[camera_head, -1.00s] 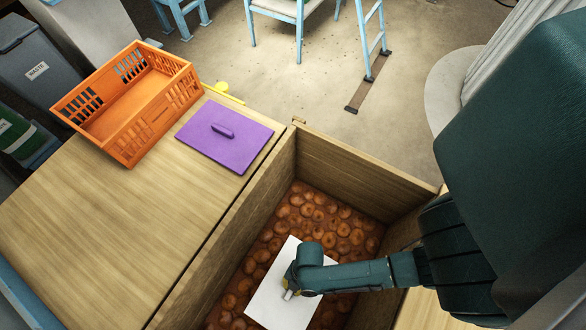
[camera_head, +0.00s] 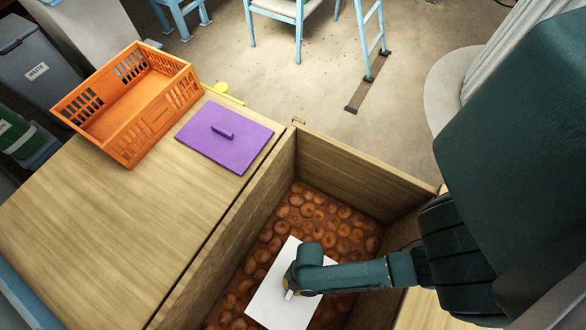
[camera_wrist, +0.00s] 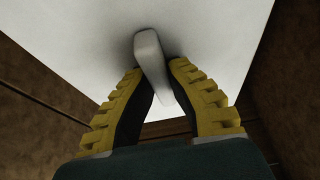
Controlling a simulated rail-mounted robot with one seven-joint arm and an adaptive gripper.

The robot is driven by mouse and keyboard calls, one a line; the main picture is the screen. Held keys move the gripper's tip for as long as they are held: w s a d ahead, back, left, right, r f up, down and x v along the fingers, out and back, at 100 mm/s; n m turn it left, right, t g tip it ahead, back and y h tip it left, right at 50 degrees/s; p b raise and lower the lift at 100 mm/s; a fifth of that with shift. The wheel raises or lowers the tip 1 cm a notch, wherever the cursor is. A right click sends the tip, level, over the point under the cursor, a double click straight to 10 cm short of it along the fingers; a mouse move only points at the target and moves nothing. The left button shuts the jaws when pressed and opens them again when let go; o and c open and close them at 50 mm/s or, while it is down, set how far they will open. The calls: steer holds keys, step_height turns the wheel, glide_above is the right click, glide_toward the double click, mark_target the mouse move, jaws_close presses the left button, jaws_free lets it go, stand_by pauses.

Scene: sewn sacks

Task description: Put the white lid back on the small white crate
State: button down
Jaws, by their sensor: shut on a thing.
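The white lid (camera_head: 272,301) is a flat white panel inside the deep wooden bin, above the round brown things there. In the wrist view the lid (camera_wrist: 85,45) fills the upper part, with its pale bar handle (camera_wrist: 152,60) standing out from it. My gripper (camera_wrist: 156,80) has its yellow-and-black fingers shut on that handle, one on each side. In the head view my gripper (camera_head: 289,290) is over the middle of the lid, partly hidden by my wrist. No small white crate can be made out; the lid and my arm may cover it.
Wooden bin walls (camera_head: 362,170) stand around the lid; many round brown things (camera_head: 318,216) fill the floor. On the wooden top at left lie a purple lid (camera_head: 225,145) and an empty orange crate (camera_head: 130,100). A ladder (camera_head: 370,50) stands beyond.

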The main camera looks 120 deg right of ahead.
steer(key=shift+f, duration=0.1)
stand_by(0.3)
steer(key=shift+f+b, duration=0.35)
steer(key=shift+f, duration=0.2)
stand_by(0.4)
steer(key=c, duration=1.1)
jaws_free()
steer(key=shift+c, duration=0.2)
steer(key=v, duration=1.2)
steer(key=shift+w+a, duration=0.1)
steer(key=shift+a, duration=0.05)
